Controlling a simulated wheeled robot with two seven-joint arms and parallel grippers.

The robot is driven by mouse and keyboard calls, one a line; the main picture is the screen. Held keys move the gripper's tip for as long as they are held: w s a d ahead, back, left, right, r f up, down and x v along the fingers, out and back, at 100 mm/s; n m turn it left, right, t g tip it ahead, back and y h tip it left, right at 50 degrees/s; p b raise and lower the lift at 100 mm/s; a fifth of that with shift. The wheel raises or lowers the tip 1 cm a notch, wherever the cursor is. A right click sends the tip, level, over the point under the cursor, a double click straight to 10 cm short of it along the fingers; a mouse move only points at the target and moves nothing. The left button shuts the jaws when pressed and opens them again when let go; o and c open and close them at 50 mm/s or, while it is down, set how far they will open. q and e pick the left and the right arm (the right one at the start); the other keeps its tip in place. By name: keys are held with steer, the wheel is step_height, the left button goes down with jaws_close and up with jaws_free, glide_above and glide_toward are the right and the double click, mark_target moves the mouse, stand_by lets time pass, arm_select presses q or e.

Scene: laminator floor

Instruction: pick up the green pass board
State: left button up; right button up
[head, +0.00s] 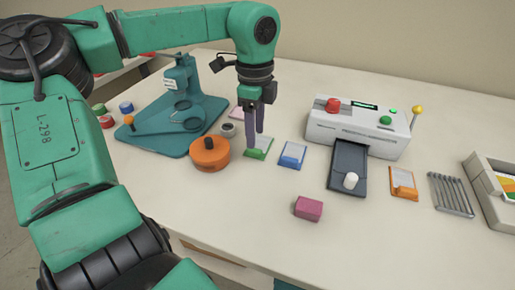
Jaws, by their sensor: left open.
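The green pass board (264,152) lies flat on the table, a green-framed card holder with a pale face. It sits between the orange round pot and a blue board. My left gripper (255,143) points down over its left part, with its fingertips at or just above it. I cannot tell whether they touch it. The left gripper is open, and its fingers hide part of the board. My right gripper is out of view.
A blue board (292,155) lies close on the right, and an orange pot (210,152) stands close on the left. A teal stand (190,110), a white laminator (357,125) and a magenta block (308,208) are around. The front of the table is mostly clear.

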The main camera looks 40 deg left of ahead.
mark_target(256, 150)
arm_select(q)
step_height(256, 150, down, 5)
steer(key=shift+w, duration=0.1)
jaws_close()
steer(key=shift+r, duration=0.15)
